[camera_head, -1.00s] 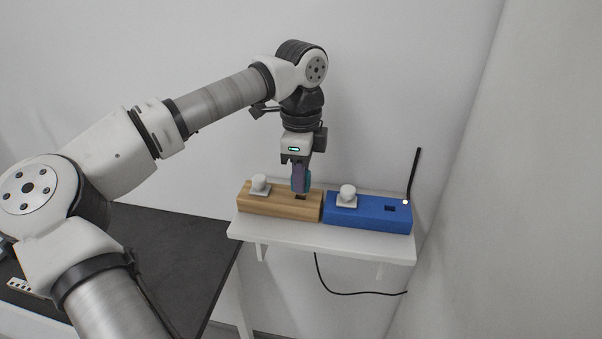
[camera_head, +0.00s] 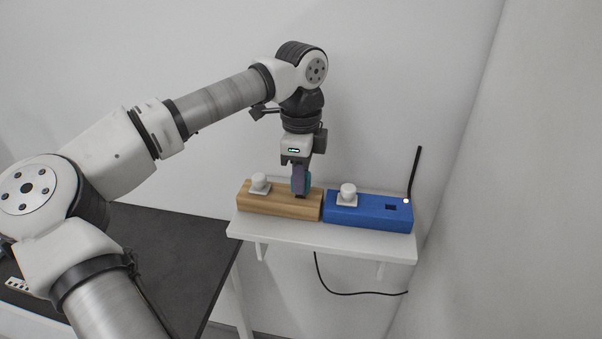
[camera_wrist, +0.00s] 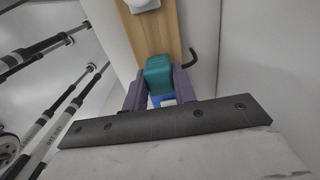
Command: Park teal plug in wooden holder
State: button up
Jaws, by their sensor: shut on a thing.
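The teal plug (camera_wrist: 158,74) is between the fingers of my gripper (camera_wrist: 160,90) in the wrist view. In the head view my gripper (camera_head: 301,190) points down at the right part of the wooden holder (camera_head: 275,206), and only a sliver of teal shows beside its fingers. The gripper is shut on the plug. The plug's lower end is at the holder's top, around the socket there. The fingers hide it, so I cannot tell how deep it sits. The wooden holder also shows in the wrist view (camera_wrist: 150,30).
A white knob-like plug (camera_head: 260,183) stands on the holder's left part. A blue block (camera_head: 370,214) with another white plug (camera_head: 347,193), an empty socket and a black antenna (camera_head: 414,172) stands to the right. Both blocks rest on a white shelf (camera_head: 320,243) against the wall.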

jog(key=shift+f+b, duration=0.5)
jog(key=shift+f, duration=0.15)
dwell(0.3)
jog(key=o, duration=1.4)
jog(key=shift+r, duration=0.15)
jog(key=shift+r+p, duration=2.4)
jog(key=shift+r, duration=1.55)
